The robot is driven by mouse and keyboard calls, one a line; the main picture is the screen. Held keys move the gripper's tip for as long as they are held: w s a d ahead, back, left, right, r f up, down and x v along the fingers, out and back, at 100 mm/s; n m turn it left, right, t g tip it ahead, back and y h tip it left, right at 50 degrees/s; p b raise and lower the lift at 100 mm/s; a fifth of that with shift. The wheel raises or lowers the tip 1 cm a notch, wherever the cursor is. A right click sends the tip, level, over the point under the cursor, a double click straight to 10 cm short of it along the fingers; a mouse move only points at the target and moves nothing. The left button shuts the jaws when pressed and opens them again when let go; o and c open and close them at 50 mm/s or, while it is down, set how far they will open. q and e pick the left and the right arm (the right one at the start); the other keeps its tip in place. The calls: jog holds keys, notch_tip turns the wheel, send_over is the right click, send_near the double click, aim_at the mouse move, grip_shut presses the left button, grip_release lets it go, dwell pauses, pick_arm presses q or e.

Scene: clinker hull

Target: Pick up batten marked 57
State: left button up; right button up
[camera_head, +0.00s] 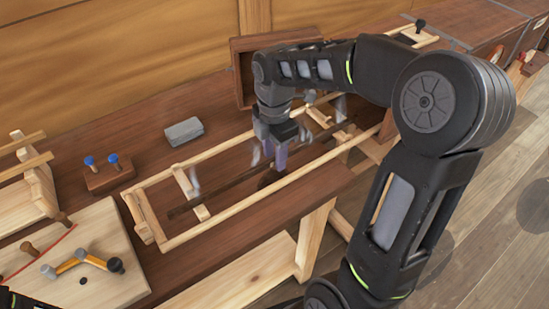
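A long pale wooden frame (240,208) lies on the bench, running from lower left to upper right. A thin dark batten (232,181) lies lengthwise inside it, resting across the frame's crosspieces. No number can be read on it, so I cannot tell whether it is batten 57. My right gripper (273,168) comes down from above over the middle of the frame, at the batten. Its fingertips are small and partly hidden, so I cannot tell whether they are open or closed on the batten.
A dark open wooden box (240,75) stands behind the frame. A grey block (184,131) and a brown block with two blue-topped pegs (108,175) sit behind and left. A pale board (85,245) with an orange-and-grey tool (82,261) lies at lower left.

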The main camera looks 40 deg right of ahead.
jog(key=shift+c, duration=0.6)
grip_shut()
dwell(0.4)
